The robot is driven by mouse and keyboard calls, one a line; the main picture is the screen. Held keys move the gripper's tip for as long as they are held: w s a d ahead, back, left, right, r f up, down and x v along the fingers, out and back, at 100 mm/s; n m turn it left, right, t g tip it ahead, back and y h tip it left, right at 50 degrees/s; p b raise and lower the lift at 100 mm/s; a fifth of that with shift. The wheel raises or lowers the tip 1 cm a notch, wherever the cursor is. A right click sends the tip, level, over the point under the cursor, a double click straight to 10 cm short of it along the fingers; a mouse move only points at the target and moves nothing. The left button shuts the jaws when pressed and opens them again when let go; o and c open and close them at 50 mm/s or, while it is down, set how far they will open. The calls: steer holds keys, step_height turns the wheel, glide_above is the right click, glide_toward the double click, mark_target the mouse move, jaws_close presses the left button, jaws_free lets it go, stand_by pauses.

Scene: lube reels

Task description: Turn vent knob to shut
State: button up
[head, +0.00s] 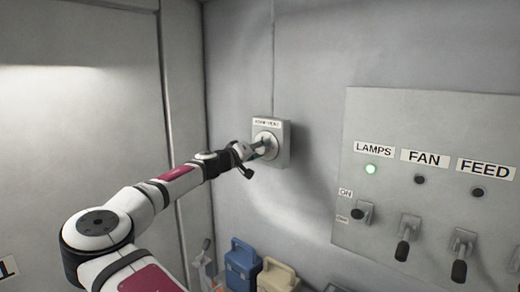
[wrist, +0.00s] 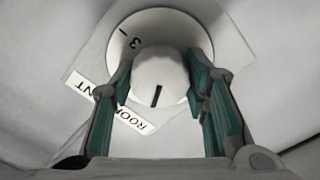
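The vent knob (wrist: 160,72) is a pale round knob with a black mark on its face, set on a round dial (wrist: 120,42) with a "3" and a tick. The mark lies on the side of the face toward the ROOM VENT label (wrist: 135,121), which shows upside down in the wrist view. In the head view the label (head: 266,122) is above the dial on a grey wall box (head: 284,150). My gripper (wrist: 160,85) has one teal-padded finger on each side of the knob, very close to it. I cannot tell if both pads touch it.
A switch panel (head: 400,130) is on the wall at right, with LAMPS, FAN and FEED labels and levers. The LAMPS light (head: 371,169) glows green. Below the vent box stand a blue container (head: 241,265) and a beige one (head: 277,276).

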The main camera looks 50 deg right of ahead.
stand_by(0.3)
steer(key=n+p, duration=0.1)
steer(key=n, duration=0.4)
steer(key=shift+n, duration=0.4)
steer(key=n+p, duration=0.1)
steer(key=n, duration=0.4)
steer(key=shift+n+p, duration=0.4)
steer(key=shift+n, duration=0.3)
steer(key=o, duration=1.1)
steer(key=shift+o, duration=0.2)
steer(key=a, duration=1.2)
steer(key=shift+s, duration=0.45)
steer(key=shift+f, duration=0.1)
